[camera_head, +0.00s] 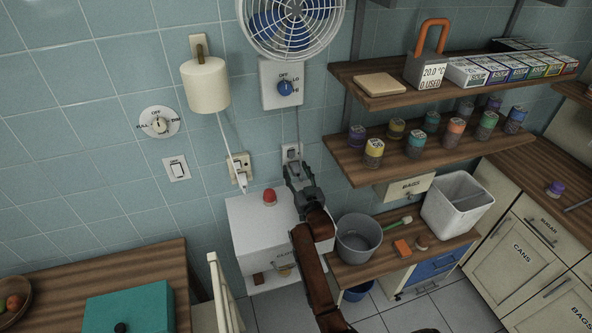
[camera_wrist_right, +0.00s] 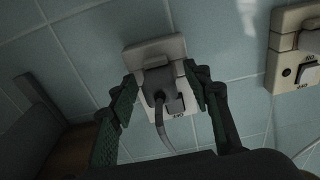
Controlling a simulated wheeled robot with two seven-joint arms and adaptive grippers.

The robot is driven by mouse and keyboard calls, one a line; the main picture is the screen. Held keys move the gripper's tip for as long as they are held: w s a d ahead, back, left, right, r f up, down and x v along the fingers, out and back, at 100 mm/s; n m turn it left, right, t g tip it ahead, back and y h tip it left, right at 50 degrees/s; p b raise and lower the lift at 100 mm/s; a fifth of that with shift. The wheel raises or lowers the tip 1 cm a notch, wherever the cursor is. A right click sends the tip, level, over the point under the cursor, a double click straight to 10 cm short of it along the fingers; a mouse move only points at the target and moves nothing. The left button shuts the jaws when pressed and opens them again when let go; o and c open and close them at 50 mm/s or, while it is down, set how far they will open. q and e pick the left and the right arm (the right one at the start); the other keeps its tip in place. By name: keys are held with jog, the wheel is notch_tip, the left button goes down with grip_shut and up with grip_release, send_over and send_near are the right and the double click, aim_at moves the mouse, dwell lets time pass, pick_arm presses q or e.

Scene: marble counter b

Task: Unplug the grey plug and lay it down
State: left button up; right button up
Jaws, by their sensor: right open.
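The grey plug (camera_wrist_right: 158,82) sits in a wall socket (camera_wrist_right: 152,50), with a grey cord hanging from it, in the right wrist view. The socket also shows in the head view (camera_head: 291,149), just past the gripper tips; the plug is mostly hidden there by the gripper. My right gripper (camera_head: 293,171) is up at the wall in front of this socket. In the right wrist view its two green-padded fingers (camera_wrist_right: 158,102) are open, one on each side of the plug. I cannot tell whether either finger touches it. My left gripper is not in view.
A second socket (camera_head: 240,161) with a pale plug and cord is close on the left. A white box with a red knob (camera_head: 269,197) stands below. Jars line the shelf (camera_head: 345,172).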

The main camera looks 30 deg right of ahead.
dwell(0.4)
grip_shut()
dwell(0.4)
jog(key=shift+s, duration=0.1)
jog(key=shift+p+v, duration=1.9)
jog(key=shift+v, duration=1)
